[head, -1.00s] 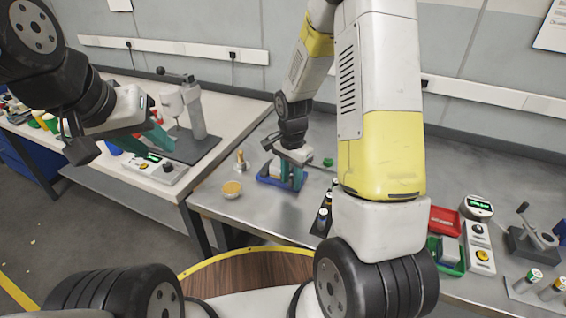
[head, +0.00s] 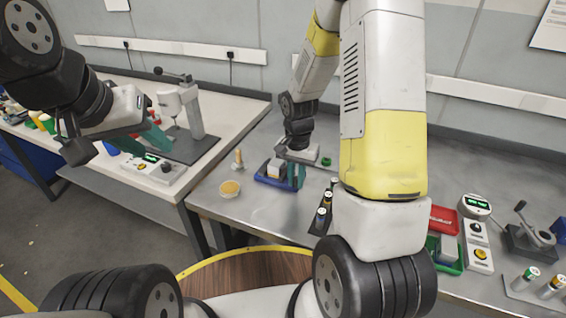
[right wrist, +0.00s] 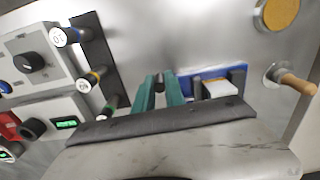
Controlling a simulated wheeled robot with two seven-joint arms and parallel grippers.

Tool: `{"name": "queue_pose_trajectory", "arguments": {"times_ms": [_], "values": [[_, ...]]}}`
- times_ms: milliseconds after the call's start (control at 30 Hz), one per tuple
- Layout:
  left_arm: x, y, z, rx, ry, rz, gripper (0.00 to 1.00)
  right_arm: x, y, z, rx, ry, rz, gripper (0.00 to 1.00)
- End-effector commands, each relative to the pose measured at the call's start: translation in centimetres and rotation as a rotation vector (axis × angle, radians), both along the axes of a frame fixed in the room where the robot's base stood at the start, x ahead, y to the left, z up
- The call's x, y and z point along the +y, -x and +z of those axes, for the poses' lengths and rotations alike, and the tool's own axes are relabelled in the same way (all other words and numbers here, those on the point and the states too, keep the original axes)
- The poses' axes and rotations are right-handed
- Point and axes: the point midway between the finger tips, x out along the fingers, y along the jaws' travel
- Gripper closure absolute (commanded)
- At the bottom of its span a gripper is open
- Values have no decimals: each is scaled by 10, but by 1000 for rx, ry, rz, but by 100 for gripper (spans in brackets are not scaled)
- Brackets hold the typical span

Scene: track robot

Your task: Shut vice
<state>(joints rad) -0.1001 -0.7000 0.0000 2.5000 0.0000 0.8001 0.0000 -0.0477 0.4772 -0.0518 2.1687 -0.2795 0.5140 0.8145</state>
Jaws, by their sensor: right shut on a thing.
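The vice (head: 262,178) is the low blue body on the steel bench in the head view, with a whitish block (head: 277,170) in it. In the right wrist view the blue vice (right wrist: 205,73) shows the block (right wrist: 220,90) between dark upright plates. My right gripper (head: 297,180), with teal fingers, is low at the vice's right end. In the right wrist view its fingertips (right wrist: 160,82) close around a small dark part, probably the vice's handle, mostly hidden. My left gripper (head: 150,140) hangs over the left bench, far from the vice; its fingers are partly hidden.
A yellow-topped round dish (head: 230,189) and a wooden-handled tool (head: 239,160) stand left of the vice. A black rack with batteries (head: 322,218) is to its right, near my arm. A drill stand (head: 190,125) is on the left bench.

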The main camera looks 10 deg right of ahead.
Motion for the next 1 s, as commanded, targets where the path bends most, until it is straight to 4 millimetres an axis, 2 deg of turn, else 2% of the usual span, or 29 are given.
{"name": "queue_pose_trajectory", "arguments": {"times_ms": [433, 1000], "values": [[0, 0, 0, 0, 0, 0, 64, -29, 1, 0, 0, 2, 417, 100], [0, 0, 0, 0, 0, 0, 64, -56, -12, 1, -2, 2, 902, 100]]}}
